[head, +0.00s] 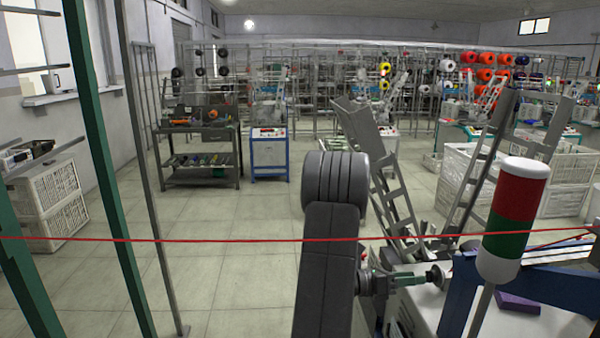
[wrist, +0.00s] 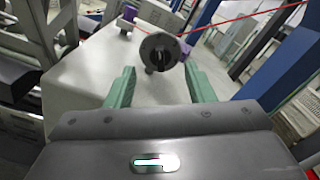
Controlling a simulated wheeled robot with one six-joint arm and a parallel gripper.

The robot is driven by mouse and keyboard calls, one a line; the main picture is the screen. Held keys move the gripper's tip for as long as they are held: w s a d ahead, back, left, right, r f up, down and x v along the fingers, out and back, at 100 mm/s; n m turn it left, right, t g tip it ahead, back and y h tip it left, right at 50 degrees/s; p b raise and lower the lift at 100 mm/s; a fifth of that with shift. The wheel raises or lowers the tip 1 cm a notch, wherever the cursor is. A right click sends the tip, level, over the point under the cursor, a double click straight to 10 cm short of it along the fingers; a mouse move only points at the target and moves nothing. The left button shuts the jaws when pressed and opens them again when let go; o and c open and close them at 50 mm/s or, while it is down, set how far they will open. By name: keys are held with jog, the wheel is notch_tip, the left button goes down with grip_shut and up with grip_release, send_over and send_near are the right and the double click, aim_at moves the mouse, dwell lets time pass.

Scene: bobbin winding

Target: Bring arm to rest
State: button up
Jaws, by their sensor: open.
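My gripper (wrist: 160,88) is open in the wrist view, its two green fingers apart with nothing between them. A dark round disc (wrist: 158,50) on the winding machine shows just beyond the fingertips, and whether they touch is hard to tell. In the head view my gripper (head: 410,280) is small, at the end of my dark grey arm, beside the machine's spindle end (head: 437,276). My arm reaches forward and hides part of the machine.
A red thread (head: 220,240) runs across the head view in front of my arm. A red, green and white signal lamp (head: 515,220) stands at right. White crates (head: 50,200) stand at left. The tiled floor (head: 220,270) at left centre is largely clear.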

jog(key=a+b, duration=0.2)
jog(key=a, duration=0.8)
jog(key=d+p, duration=0.3)
jog(key=d, duration=1)
jog(key=shift+w+d+r, duration=0.1)
jog(key=shift+d+f, duration=0.2)
jog(key=shift+d, duration=0.15)
jog(key=m+b, duration=0.2)
jog(key=m, duration=0.1)
jog(key=shift+a, duration=0.15)
jog(key=m+b, duration=0.2)
jog(key=m, duration=0.7)
jog(key=shift+r+b, duration=0.1)
jog(key=shift+b, duration=0.3)
jog(key=shift+m, duration=2)
